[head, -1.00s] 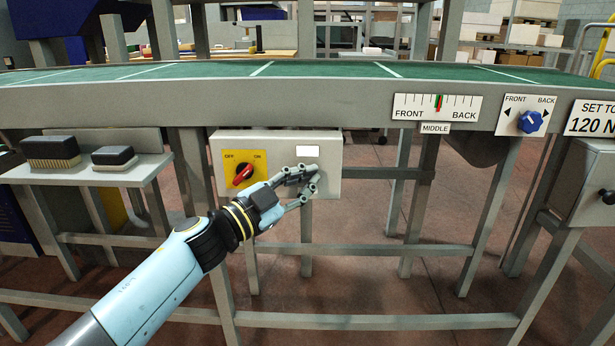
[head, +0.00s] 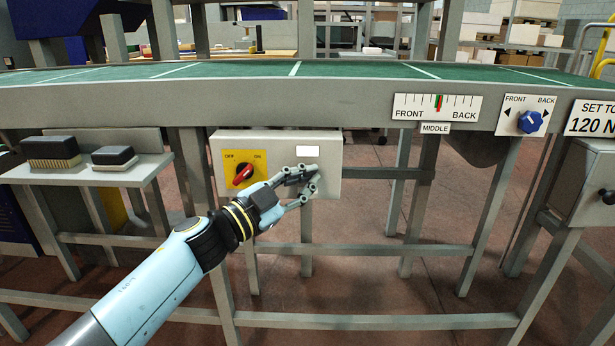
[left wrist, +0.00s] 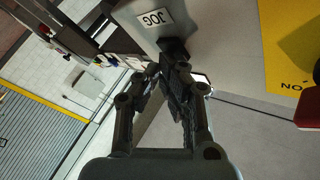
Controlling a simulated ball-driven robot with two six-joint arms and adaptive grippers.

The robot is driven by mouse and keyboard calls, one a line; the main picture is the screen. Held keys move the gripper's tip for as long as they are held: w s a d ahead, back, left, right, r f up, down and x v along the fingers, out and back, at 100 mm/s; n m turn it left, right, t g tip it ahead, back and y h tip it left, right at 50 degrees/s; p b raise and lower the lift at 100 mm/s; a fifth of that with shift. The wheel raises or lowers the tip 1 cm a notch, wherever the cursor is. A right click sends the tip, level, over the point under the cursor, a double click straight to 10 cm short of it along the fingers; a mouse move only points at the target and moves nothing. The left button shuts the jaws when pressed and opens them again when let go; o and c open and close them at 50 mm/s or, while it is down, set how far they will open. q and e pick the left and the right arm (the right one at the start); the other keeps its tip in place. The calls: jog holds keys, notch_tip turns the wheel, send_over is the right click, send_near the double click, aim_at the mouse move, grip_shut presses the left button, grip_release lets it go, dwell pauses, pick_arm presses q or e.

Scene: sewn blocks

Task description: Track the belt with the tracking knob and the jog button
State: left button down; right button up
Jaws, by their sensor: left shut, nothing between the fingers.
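The green belt (head: 350,69) runs across the top of the frame, with pale cross lines on it. The blue tracking knob (head: 530,121) sits on a white plate marked FRONT and BACK. The gauge (head: 437,106) left of it shows a red and a green mark close together near the middle. My left gripper (head: 313,180) is shut and empty at the right part of the grey control box (head: 222,147). In the left wrist view its fingertips (left wrist: 168,72) are beside the JOG label (left wrist: 153,18). The jog button is hidden by the fingers, so contact is unclear. My right gripper is out of view.
A red switch (head: 243,174) on a yellow plate is left of my gripper on the box. Two brushes, one larger (head: 50,152) and one smaller (head: 113,158), lie on a side shelf (head: 140,171). A sign (head: 592,118) reads SET TO 120 N.

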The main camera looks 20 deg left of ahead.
pick_arm(q)
jog(key=shift+s, duration=0.1)
jog(key=shift+s+d+p, duration=0.25)
jog(key=shift+s+p, duration=0.25)
jog(key=shift+s, duration=0.2)
jog(key=s+p, duration=0.1)
jog(key=s, duration=0.1)
jog(key=s+d+p, duration=0.1)
jog(key=s, duration=0.1)
jog(key=shift+s+d, duration=0.2)
jog(key=shift+s, duration=0.2)
jog(key=shift+f, duration=0.1)
